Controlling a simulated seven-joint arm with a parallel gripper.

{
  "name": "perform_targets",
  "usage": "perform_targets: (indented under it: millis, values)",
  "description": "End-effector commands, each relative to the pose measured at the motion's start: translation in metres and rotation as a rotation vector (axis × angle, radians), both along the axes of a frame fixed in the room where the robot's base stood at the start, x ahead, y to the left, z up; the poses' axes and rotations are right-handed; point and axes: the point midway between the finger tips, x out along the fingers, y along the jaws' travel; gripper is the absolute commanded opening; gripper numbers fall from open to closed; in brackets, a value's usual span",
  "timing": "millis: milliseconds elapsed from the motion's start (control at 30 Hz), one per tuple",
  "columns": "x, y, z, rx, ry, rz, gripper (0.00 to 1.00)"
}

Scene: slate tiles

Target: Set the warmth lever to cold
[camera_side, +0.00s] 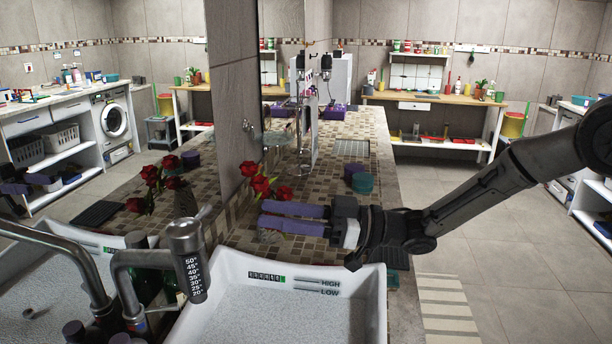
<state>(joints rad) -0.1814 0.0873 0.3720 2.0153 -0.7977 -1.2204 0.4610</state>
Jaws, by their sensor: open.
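The metal tap (185,240) stands at the left rim of the white sink. A printed scale on its body runs from 50° at the top to about 20° at the bottom. A small lever (204,213) sticks out to the upper right of the tap's head, near the high end of the scale. My gripper (262,213) is to the right of the lever and apart from it. Its two purple fingers point left, parted and with nothing between them. The exact angle of the lever is hard to tell.
Red roses (268,188) stand just behind my fingertips. The sink (376,300), with HIGH and LOW marks, lies below my gripper. Teal and purple round containers (362,183) stand on the tiled counter (315,190). A mirror-like surface at the left repeats the tap and sink.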

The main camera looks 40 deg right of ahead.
Motion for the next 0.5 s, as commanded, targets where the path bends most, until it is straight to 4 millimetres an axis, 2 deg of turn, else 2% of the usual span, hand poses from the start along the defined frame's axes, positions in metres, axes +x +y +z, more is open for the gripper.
perform_targets:
  millis: [33,200,500]
  values:
    - [-0.001,-0.005,0.009,-0.004,-0.012,-0.022,0.44]
    - [-0.001,-0.024,0.031,-0.027,-0.031,-0.105,0.44]
    - [-0.002,-0.047,0.051,-0.056,-0.038,-0.204,0.44]
